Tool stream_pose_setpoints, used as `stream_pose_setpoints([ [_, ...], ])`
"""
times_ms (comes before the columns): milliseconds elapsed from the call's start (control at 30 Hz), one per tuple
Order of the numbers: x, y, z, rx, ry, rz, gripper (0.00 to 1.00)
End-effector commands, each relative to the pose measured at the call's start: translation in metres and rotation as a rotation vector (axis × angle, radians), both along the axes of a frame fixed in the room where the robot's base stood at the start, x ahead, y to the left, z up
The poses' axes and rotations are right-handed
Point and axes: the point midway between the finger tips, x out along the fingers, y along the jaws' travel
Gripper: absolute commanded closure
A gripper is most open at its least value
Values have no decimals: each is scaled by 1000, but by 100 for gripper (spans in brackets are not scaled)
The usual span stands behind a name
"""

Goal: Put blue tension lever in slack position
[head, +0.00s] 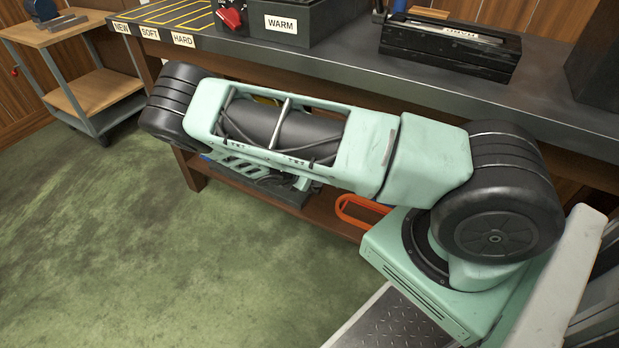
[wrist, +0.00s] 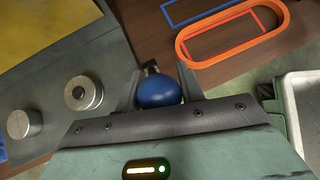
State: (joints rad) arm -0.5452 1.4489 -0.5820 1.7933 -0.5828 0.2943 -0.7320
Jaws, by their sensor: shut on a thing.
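The blue tension lever shows in the wrist view as a round, glossy blue knob (wrist: 158,92). It sits between the two fingers of my gripper (wrist: 157,82), which is shut on it. A small dark piece shows just beyond the knob; the rest of the lever is hidden. In the head view my arm covers the lever and the gripper. No slack marking is readable in either view, so I cannot tell the lever's position.
Two metal cylinders (wrist: 83,93) stand on a grey surface left of the gripper. An orange ring (wrist: 232,34) lies on the brown lower shelf. The bench top (head: 345,60) carries a WARM box (head: 288,24) and a black tray (head: 448,50). A wooden cart (head: 92,92) stands at left.

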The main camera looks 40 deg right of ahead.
Motion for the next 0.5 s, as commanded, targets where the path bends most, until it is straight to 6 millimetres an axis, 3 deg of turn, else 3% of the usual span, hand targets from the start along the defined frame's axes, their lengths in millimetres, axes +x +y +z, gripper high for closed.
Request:
stream_pose_setpoints([
  [333,2,-2,3,-2,-4,-1,100],
  [367,2,-2,3,-2,-4,-1,57],
  [400,2,-2,3,-2,-4,-1,45],
  [433,2,-2,3,-2,-4,-1,41],
  [500,2,-2,2,-1,-3,-1,41],
])
